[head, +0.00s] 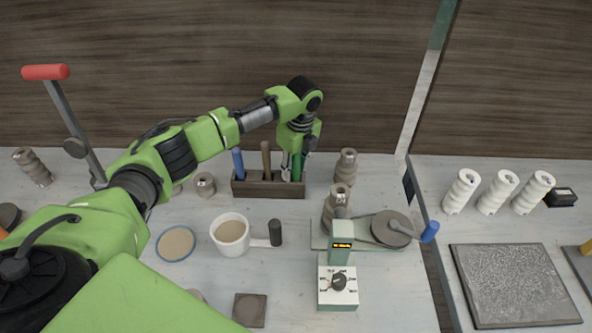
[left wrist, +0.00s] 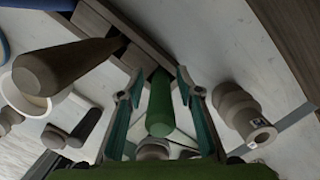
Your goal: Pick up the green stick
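The green stick (head: 297,169) stands in the right part of a dark wooden rack (head: 268,190) in the head view. In the left wrist view the green stick (left wrist: 160,104) rises from its slot toward the camera. My left gripper (head: 293,163) is over the right end of the rack. In the left wrist view its teal fingers (left wrist: 159,84) are open, one on each side of the green stick, with visible gaps to it. The stick's lower end is hidden in the rack. My right gripper is not in view.
A brown stick (head: 266,158) and a blue stick (head: 238,163) stand left in the same rack. A grey-brown ribbed spool (head: 346,165) stands close right of it. A cup (head: 230,233) and a green-white device (head: 338,287) are in front.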

